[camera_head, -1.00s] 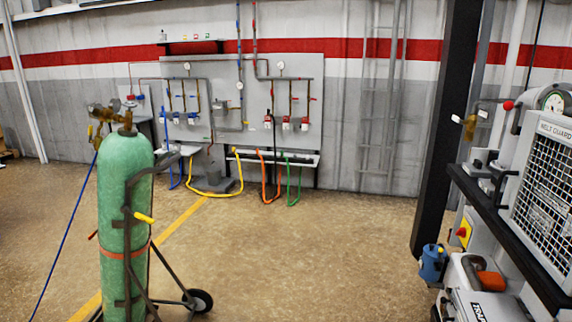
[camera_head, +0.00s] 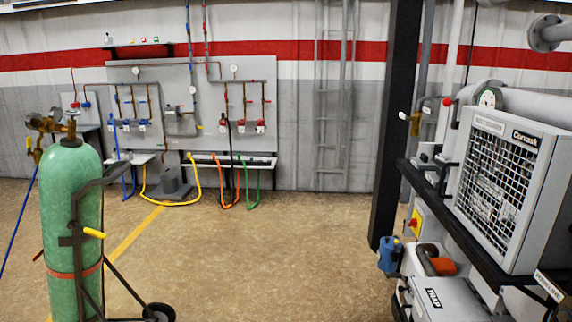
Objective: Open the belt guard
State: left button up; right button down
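The belt guard (camera_head: 491,182) is at the right of the head view. It is a light grey housing with a dark mesh grille on its front and a "Convask" label at its upper right. It looks shut against the machine. A label strip along its top edge reads roughly "belt guard" and is blurred. Neither of my grippers shows in the head view.
A green gas cylinder (camera_head: 75,215) on a wheeled cart stands at the left. A black column (camera_head: 397,120) stands left of the machine. A blue canister (camera_head: 390,254) sits low beside it. Open floor (camera_head: 260,260) lies between cylinder and machine.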

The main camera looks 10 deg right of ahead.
aim_at(541, 142)
jog(key=z, duration=1.35)
